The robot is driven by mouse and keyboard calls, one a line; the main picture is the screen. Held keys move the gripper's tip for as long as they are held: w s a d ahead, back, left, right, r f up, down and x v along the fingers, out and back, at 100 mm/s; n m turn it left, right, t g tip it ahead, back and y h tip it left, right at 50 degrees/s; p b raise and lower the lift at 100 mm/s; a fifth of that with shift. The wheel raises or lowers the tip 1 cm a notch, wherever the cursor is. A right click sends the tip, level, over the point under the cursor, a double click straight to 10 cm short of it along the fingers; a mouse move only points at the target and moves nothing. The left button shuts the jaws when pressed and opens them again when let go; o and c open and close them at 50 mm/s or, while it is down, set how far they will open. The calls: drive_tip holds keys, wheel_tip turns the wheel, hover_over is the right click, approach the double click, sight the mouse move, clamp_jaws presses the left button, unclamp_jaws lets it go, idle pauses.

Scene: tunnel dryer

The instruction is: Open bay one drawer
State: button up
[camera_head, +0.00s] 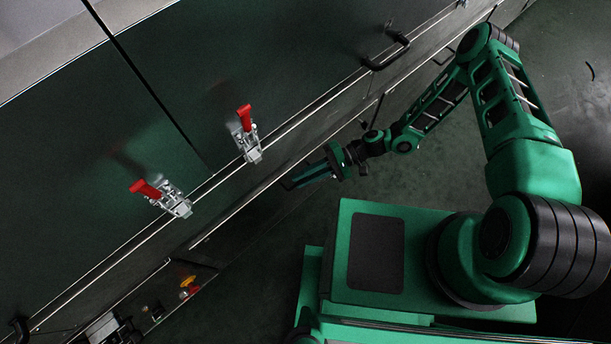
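My gripper (306,178) is at the end of my green arm, in front of the lower front of a long dark green cabinet (290,60). It points left toward the cabinet. Its fingers are dark and small in the picture, and I cannot tell whether they are apart or together. I see nothing held in it. A lower front panel (335,145) runs along the cabinet below a bright metal strip, with a seam near my wrist. No label shows which part is the bay one drawer.
Two toggle clamps with red levers, one left (165,196) and one right (246,133), sit on the cabinet edge. A black handle (387,50) projects at the upper right. A yellow and red control (188,286) is at lower left. Dark floor (400,180) is clear below my arm.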

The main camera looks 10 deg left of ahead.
drive_tip(key=shift+c, duration=0.6)
clamp_jaws()
drive_tip(key=shift+d+f, duration=0.1)
idle(0.6)
